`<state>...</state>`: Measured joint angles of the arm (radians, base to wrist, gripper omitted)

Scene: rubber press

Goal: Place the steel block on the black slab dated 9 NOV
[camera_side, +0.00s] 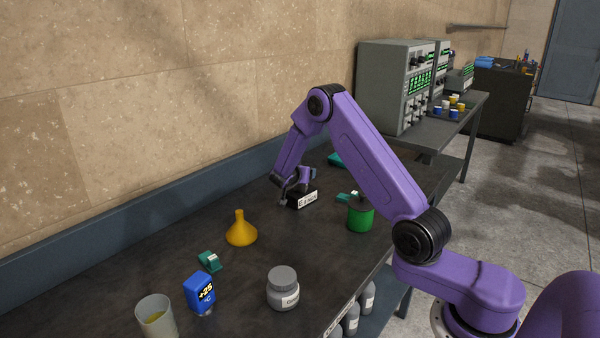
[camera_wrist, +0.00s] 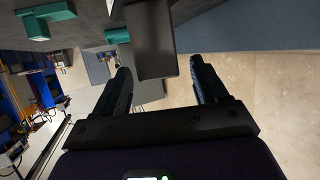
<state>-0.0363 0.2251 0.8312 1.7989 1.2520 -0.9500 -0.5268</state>
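A black slab (camera_side: 303,199) with a white label on its front stands on the dark bench, in the middle of the side view. The label is too small to read surely. My gripper (camera_side: 293,189) is right at this slab, low over the bench. In the wrist view a dark block (camera_wrist: 152,42), apparently the same slab, lies between the two spread fingers of my gripper (camera_wrist: 161,75), with a gap showing on each side. The gripper looks open and empty. I cannot make out the steel block for certain in either view.
Teal pieces stand front left (camera_side: 210,261), behind the gripper (camera_side: 335,160) and beside a green pot (camera_side: 360,216). A yellow funnel (camera_side: 240,231), blue timer (camera_side: 200,293), grey jar (camera_side: 283,289) and beaker (camera_side: 156,317) stand nearer. The wall runs along the back.

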